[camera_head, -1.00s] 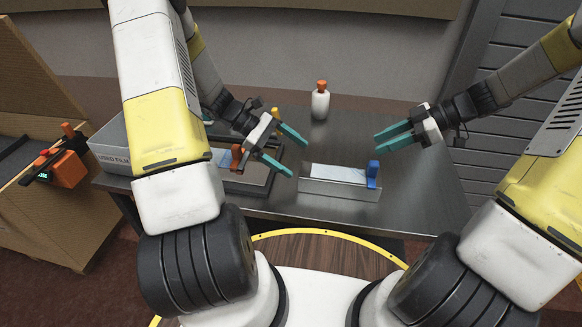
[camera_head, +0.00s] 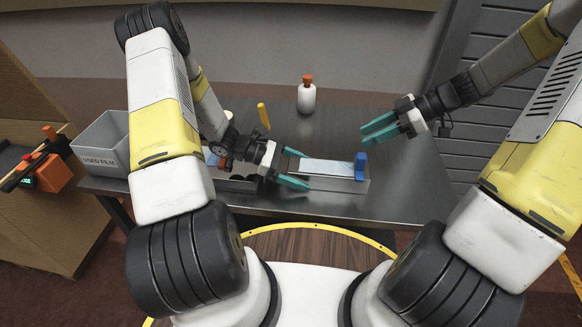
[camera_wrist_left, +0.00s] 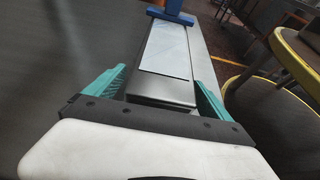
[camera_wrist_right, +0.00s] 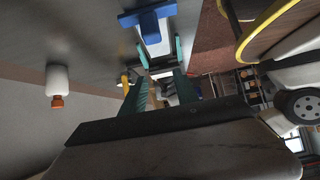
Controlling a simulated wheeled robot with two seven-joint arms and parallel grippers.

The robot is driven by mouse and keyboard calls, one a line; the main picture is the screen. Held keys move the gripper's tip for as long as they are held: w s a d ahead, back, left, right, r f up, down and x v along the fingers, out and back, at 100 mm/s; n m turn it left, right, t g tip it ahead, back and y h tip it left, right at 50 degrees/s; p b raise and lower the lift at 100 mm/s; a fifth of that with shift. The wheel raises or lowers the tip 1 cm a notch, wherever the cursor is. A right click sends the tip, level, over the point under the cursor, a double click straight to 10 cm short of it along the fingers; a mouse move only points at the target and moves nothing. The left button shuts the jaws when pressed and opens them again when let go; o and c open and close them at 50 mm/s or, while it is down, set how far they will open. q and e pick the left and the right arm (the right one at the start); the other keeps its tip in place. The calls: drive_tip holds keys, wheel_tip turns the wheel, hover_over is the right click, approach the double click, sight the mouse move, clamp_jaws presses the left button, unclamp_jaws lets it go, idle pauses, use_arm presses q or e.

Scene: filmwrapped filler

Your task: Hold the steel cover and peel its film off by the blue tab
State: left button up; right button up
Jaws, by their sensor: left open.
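The steel cover (camera_head: 328,184) is a long low box shape on the table, with pale film (camera_head: 328,168) on top. A blue tab (camera_head: 361,165) stands at its right end. My left gripper (camera_head: 293,167) is open at the cover's left end, one finger on each side. In the left wrist view the cover's near end (camera_wrist_left: 165,92) lies between the fingers, with gaps showing; the blue tab (camera_wrist_left: 170,12) is at the far end. My right gripper (camera_head: 368,134) is open and empty, above and behind the tab. The right wrist view also shows the tab (camera_wrist_right: 147,20).
A grey bin marked USED FILM (camera_head: 103,145) stands at the table's left end. A dark tray (camera_head: 238,186) lies left of the cover, partly hidden by my left arm. A yellow-handled tool (camera_head: 263,115) and a white bottle (camera_head: 307,97) stand behind. The table right of the cover is clear.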

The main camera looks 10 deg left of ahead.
use_arm(q)
drive_tip(key=shift+d+f, duration=0.1)
drive_tip(key=shift+d, duration=0.2)
